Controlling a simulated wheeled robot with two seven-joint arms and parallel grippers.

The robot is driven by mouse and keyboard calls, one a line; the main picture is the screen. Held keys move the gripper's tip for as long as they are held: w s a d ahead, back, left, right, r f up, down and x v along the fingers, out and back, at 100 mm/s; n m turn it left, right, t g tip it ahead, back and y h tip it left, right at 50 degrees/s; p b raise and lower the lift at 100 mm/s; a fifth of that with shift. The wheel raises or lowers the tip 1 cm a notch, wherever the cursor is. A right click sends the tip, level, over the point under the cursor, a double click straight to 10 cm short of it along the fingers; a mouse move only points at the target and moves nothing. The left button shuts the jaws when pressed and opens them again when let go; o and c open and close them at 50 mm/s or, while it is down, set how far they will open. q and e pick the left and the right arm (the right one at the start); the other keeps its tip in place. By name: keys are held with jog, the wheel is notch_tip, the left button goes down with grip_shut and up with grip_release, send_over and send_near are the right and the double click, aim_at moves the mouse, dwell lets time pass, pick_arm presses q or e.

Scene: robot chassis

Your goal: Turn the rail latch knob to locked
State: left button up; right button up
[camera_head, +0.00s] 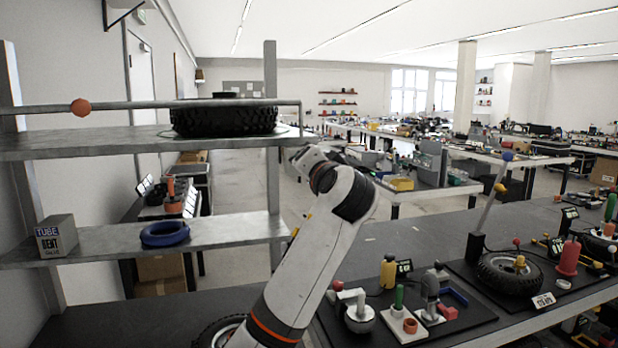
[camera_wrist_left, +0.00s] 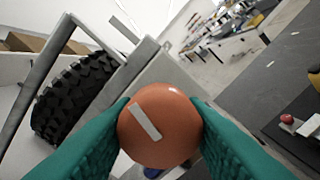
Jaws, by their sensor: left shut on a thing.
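In the left wrist view the round orange knob (camera_wrist_left: 178,122) sits between the teal fingers of my left gripper (camera_wrist_left: 160,118), which is shut on it. A white bar mark on the knob's face runs diagonally, from upper left to lower right. The grey metal rail (camera_head: 140,104) runs along the upper shelf in the head view, with an orange ball (camera_head: 81,106) near its left end. My left arm's wrist reaches the shelf's right end there; the fingers and held knob are hidden. My right gripper is in neither view.
A black tyre (camera_head: 225,120) lies on the upper shelf (camera_head: 90,146) behind the rail; it also shows in the left wrist view (camera_wrist_left: 75,97). The lower shelf holds a blue ring (camera_head: 165,233) and a box (camera_head: 56,237). A dark bench (camera_head: 425,235) with tools stands right.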

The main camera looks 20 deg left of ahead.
pick_arm(q)
jog(key=shift+f+n+b, duration=0.2)
jog(key=shift+n+b, duration=0.35)
jog(key=shift+n, duration=0.75)
jog(key=o, duration=1)
jog(key=shift+r, duration=0.15)
jog(key=shift+s+d+b, duration=0.35)
jog(key=shift+s, duration=0.05)
jog(key=shift+b+v, duration=1.8)
jog(key=shift+v, duration=3.7)
